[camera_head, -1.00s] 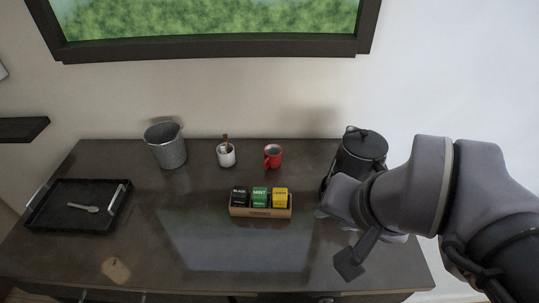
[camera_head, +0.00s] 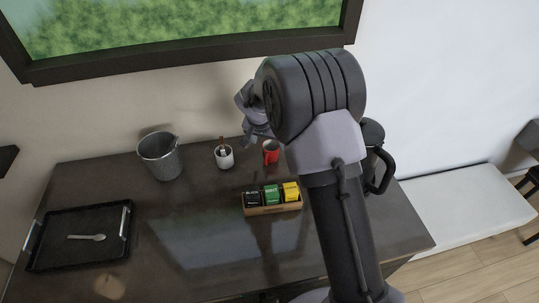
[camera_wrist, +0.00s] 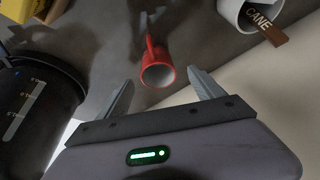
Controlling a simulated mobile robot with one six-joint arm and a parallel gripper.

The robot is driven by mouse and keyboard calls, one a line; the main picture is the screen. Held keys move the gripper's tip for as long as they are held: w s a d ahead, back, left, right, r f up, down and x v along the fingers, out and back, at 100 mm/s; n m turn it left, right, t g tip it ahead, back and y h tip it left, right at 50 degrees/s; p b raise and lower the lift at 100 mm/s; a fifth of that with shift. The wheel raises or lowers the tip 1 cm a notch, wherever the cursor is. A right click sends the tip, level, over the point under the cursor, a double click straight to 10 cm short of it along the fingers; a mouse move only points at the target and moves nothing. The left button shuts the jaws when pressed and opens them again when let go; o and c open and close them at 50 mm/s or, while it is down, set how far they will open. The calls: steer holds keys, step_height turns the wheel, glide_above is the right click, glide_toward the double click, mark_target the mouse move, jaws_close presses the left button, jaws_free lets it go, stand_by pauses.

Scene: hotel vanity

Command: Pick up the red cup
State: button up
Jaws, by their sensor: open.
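The red cup (camera_head: 271,152) stands near the back of the dark vanity top (camera_head: 190,215), just right of a white cup. In the wrist view the red cup (camera_wrist: 157,70) shows its pale inside and its handle, ahead of my gripper (camera_wrist: 160,92). The two fingers are spread wide, one to each side of the cup's rim in that picture, with nothing between them. I cannot tell the exact gap to the cup. In the head view my gripper (camera_head: 252,128) is partly hidden by my arm, above and left of the red cup.
A white cup with a stick (camera_head: 224,158) is close beside the red cup. A metal bucket (camera_head: 160,157), a tea box (camera_head: 272,198) and a black tray with a spoon (camera_head: 75,260) stand on the top. A black kettle (camera_head: 374,140) is partly hidden behind my arm.

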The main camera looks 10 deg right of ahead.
mark_target(270, 149)
steer(key=x, duration=0.2)
steer(key=b+x, duration=0.1)
steer(key=x, duration=0.3)
steer(key=shift+s+f, duration=0.15)
steer(key=shift+s, duration=0.25)
steer(key=c, duration=1.5)
